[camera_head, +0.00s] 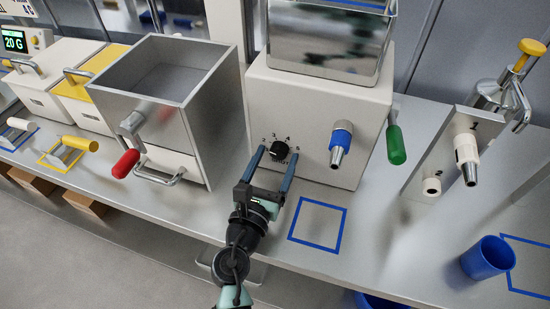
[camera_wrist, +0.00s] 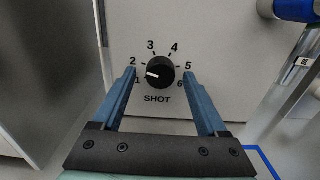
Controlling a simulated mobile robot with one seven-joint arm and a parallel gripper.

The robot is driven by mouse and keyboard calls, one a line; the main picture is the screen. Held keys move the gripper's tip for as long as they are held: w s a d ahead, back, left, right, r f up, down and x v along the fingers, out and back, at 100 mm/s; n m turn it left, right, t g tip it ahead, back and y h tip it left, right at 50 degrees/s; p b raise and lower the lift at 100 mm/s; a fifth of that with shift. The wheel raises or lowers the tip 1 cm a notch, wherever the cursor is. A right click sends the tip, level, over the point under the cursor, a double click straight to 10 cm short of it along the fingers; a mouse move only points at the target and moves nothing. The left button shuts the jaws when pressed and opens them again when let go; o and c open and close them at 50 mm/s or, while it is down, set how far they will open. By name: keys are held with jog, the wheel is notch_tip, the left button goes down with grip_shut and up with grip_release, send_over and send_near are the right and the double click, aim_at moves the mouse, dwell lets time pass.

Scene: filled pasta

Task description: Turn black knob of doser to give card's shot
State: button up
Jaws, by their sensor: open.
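The doser (camera_head: 328,115) is a cream box with a steel hopper on top. Its black knob (camera_head: 278,150) is on the front face; in the wrist view the knob (camera_wrist: 161,78) has a ring of numbers 1 to 6 and the word SHOT (camera_wrist: 157,99) below. The knob's white mark points left, close to 1. My gripper (camera_head: 276,153) is open in front of the doser, one finger on each side of the knob. In the wrist view a gap shows between each finger and the knob. Whether the fingertips reach the knob's depth I cannot tell.
A blue nozzle (camera_head: 341,138) is right of the knob, with a green handle (camera_head: 396,145) beyond. A steel bin with a red handle (camera_head: 126,163) stands left. A blue square outline (camera_head: 318,248) marks bare bench below the nozzle. A blue cup (camera_head: 487,258) stands right. A partly cut-off card (camera_head: 17,8) is top left.

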grip_shut()
dwell(0.4)
jog(key=shift+m, duration=0.3)
